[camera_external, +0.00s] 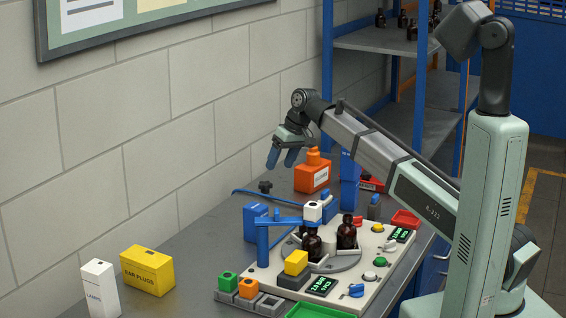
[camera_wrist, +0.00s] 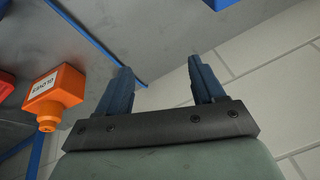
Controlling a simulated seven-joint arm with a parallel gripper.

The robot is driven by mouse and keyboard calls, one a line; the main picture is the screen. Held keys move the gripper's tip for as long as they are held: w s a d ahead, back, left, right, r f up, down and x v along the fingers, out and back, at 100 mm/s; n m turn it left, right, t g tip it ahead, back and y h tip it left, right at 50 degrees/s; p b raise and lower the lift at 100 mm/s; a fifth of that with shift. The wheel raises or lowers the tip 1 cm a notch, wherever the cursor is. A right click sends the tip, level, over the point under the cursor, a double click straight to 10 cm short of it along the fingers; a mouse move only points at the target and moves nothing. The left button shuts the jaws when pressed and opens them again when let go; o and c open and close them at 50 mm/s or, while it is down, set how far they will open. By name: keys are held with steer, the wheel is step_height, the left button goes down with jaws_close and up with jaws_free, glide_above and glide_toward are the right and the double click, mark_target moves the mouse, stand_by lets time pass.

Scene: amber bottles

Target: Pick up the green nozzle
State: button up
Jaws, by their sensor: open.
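The green nozzle, which I take to be the small green block with a dark hole (camera_external: 228,281), sits at the left end of a row of small blocks at the front of the table in the external view. An orange block (camera_external: 248,288) is beside it. My gripper (camera_external: 281,157) is high over the back of the table near the wall, well away from the green block. In the wrist view its two blue fingers (camera_wrist: 160,68) are apart with nothing between them. The green block is not in the wrist view.
An orange bottle (camera_external: 312,173) stands near my gripper; it also shows in the wrist view (camera_wrist: 54,95). A white fixture plate (camera_external: 345,289) holds dark bottles (camera_external: 346,233) and a blue arm (camera_external: 262,238). A yellow earplug box (camera_external: 147,271) and a white box (camera_external: 100,289) stand front left.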

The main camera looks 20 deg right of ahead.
steer(key=s+a+r+n+g+h, duration=0.1)
steer(key=s+a, duration=0.6)
steer(key=s, duration=0.2)
steer(key=s+a+n+g+h, duration=0.1)
steer(key=s+a, duration=0.5)
steer(key=s, duration=0.3)
steer(key=n+h, duration=0.2)
glide_above(229, 276)
step_height(229, 276, down, 2)
steer(key=f, duration=0.7)
steer(key=shift+d, duration=0.2)
steer(key=shift+a+f, duration=0.2)
steer(key=shift+f, duration=2.9)
steer(key=c, duration=1)
